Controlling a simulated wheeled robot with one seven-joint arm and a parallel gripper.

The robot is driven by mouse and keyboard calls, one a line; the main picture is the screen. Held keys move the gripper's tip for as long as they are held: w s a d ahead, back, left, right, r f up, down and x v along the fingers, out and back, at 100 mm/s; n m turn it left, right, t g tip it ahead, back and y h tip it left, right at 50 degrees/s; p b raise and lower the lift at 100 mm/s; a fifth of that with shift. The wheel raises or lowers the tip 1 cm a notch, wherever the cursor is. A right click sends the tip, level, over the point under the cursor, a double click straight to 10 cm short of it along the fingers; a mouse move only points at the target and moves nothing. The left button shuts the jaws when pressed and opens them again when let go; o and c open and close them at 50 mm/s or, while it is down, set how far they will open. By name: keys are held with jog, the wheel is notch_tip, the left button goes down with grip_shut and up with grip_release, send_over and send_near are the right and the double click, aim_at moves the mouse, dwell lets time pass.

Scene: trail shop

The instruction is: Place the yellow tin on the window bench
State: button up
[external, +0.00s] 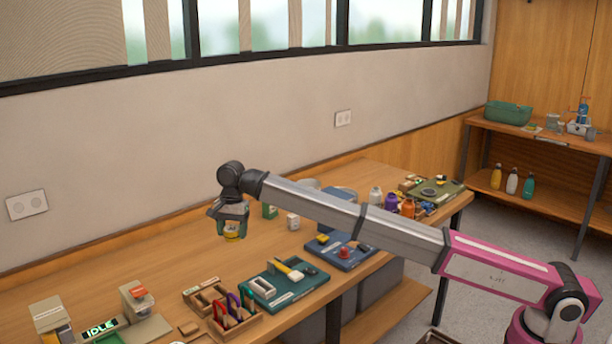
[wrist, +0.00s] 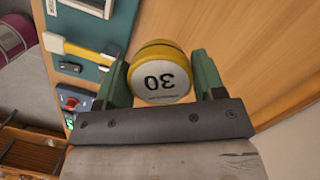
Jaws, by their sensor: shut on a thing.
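The yellow tin (external: 232,237) is in my gripper (external: 231,224), over the window bench. The window bench (external: 160,262) is the long wooden bench along the wall under the windows. The tin appears held above its surface; the exact gap cannot be told.
On the bench, a teal mat (external: 262,291) holds a yellow-handled tool, and a blue mat (external: 330,259) holds a red-knobbed thing. A wooden rack (external: 245,328) stands at the front, bottles (external: 390,202) farther right. Bare wood lies left of my gripper. Another bench (external: 545,135) stands at far right.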

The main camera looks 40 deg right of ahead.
jog(key=s+a+n, duration=0.1)
jog(key=s+a, duration=0.8)
jog(key=a, duration=0.3)
jog(key=s+a+n, duration=0.1)
jog(key=s+a, duration=0.8)
jog(key=a, duration=0.3)
jog(key=shift+s+f, duration=0.15)
jog(key=shift+f, duration=3.35)
jog(key=shift+s+f, duration=0.1)
jog(key=shift+f, duration=3.4)
jog(key=shift+a+f, duration=0.1)
jog(key=shift+f, duration=0.1)
jog(key=o, duration=1.1)
jog(key=shift+c, duration=0.2)
